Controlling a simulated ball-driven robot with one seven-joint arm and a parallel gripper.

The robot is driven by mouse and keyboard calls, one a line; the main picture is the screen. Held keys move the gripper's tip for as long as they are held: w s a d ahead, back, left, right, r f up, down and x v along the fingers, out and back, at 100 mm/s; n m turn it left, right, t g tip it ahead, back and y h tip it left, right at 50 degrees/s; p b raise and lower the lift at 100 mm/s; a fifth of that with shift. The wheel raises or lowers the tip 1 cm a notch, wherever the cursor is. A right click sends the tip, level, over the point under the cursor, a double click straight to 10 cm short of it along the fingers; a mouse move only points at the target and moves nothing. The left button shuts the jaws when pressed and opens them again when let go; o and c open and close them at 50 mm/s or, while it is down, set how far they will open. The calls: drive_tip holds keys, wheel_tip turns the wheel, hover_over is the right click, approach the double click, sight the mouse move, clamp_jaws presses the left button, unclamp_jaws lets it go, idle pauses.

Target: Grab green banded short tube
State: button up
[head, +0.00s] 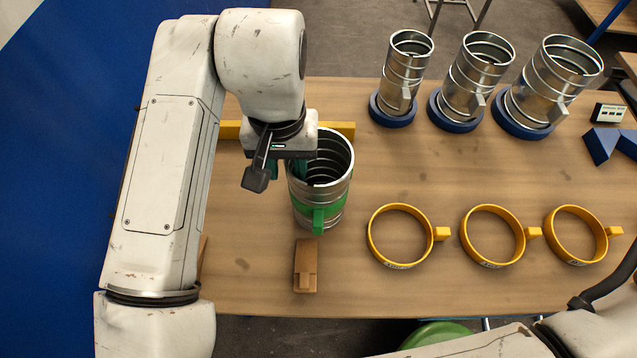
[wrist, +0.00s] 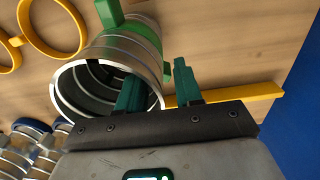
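The green banded short tube (head: 336,178) is a ribbed silver duct standing on the wooden table, with a green band and a green tab (head: 318,220) at the front. In the wrist view the tube (wrist: 102,60) has its open mouth towards the camera. My gripper (head: 285,168) is at the tube's upper left rim. In the wrist view my gripper (wrist: 158,90) has its two green fingers apart, one inside the mouth and one outside, with the tube wall between them. The outer finger looks clear of the wall; contact on the inner one cannot be told.
A yellow bar (head: 340,128) lies behind the tube, a brown block (head: 306,265) in front. Right of it lie three yellow rings (head: 372,247) with tabs. Three silver ducts (head: 405,65) in blue bases stand at the back right. Blue wedges (head: 601,146) lie at the far right.

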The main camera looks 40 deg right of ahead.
drive_tip(key=shift+c, duration=0.2)
clamp_jaws()
idle(1.1)
